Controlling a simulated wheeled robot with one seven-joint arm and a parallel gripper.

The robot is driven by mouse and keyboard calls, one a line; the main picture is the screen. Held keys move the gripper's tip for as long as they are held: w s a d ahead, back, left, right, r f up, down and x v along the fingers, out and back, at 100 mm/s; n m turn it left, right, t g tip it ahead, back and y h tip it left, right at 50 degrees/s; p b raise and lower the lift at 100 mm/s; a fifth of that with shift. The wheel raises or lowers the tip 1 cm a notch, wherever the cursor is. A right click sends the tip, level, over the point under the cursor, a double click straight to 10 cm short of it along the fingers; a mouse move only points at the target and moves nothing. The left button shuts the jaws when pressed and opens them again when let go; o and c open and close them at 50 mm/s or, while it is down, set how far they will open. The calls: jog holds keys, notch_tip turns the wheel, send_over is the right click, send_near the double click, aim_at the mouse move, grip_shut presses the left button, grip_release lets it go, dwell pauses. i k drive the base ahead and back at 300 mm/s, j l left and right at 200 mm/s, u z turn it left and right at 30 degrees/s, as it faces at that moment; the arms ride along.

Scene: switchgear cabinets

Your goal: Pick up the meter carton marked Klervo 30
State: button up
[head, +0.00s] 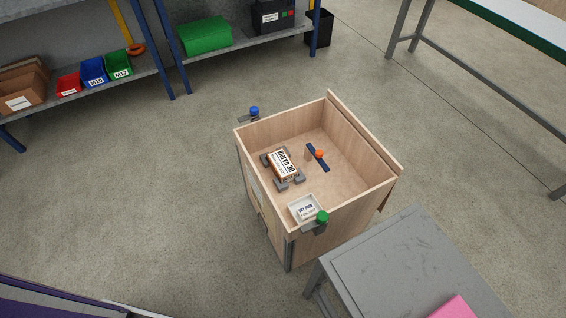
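The meter carton marked Klervo 30 (287,163) is inside an open-topped wooden crate (388,163), toward its left side. Its white label with black print faces up. Small dark grey blocks (281,184) sit around the carton's corners; whether they touch it I cannot tell. A dark blue bar with an orange knob (319,154) is inside the crate, just right of the carton. The carton's underside is hidden. My gripper is not in view.
A white tray with a labelled packet (303,209) is at the crate's near corner, beside a green knob (322,217). A blue knob (254,111) is at the far left corner. A grey table (400,265) stands close at right. Floor left of the crate is clear.

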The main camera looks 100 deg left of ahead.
aim_at(279, 162)
jog(key=k+u, duration=0.1)
jog(key=u, duration=0.25)
jog(key=k+u, duration=0.1)
jog(key=u, duration=0.3)
jog(key=k+j+u, duration=0.1)
jog(key=u, duration=1.4)
jog(key=i+j+z, duration=0.25)
jog(key=i+j, duration=0.35)
jog(key=j, duration=0.1)
